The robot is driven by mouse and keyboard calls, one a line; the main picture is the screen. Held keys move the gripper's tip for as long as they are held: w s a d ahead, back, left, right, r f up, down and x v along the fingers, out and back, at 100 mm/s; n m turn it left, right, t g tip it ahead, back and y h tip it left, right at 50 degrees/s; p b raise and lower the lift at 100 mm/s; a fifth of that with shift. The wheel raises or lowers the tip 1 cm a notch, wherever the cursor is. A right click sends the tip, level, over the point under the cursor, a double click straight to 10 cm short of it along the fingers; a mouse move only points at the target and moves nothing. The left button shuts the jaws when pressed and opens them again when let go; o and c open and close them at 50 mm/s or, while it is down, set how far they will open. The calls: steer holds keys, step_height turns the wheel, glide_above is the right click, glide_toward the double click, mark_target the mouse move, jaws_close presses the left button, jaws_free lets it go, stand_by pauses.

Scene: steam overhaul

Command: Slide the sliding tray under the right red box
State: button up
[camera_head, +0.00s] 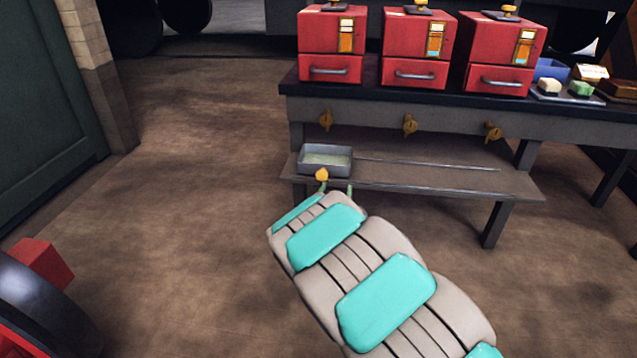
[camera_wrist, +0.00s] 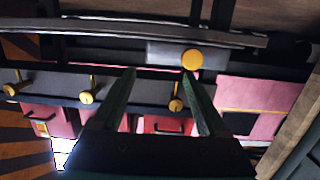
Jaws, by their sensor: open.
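The sliding tray (camera_head: 325,172) is a shallow grey open pan at the left end of the lower shelf, below the left red box (camera_head: 331,45). A round yellow knob (camera_head: 321,174) is on its front. The right red box (camera_head: 502,54) stands at the right of three on the bench top. My gripper (camera_head: 336,189) is open and empty just in front of the tray. In the wrist view, my gripper (camera_wrist: 158,71) has the knob (camera_wrist: 192,60) at the tip of its right finger, not midway between the fingers. Whether they touch is unclear. The tray (camera_wrist: 166,54) shows behind.
A thin rail (camera_head: 430,163) runs right from the tray along the shelf (camera_head: 440,181), which looks clear. The middle red box (camera_head: 415,48) stands between the other two. A bench leg (camera_head: 496,224) stands at right.

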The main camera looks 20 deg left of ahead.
steer(key=t+y, duration=0.1)
glide_toward(321, 177)
steer(key=w, duration=0.1)
steer(key=shift+n, duration=0.3)
steer(key=shift+b+x, duration=0.45)
steer(key=shift+x, duration=3.6)
steer(key=shift+a, duration=0.1)
steer(key=shift+c, duration=0.2)
steer(key=shift+f, duration=0.1)
jaws_close()
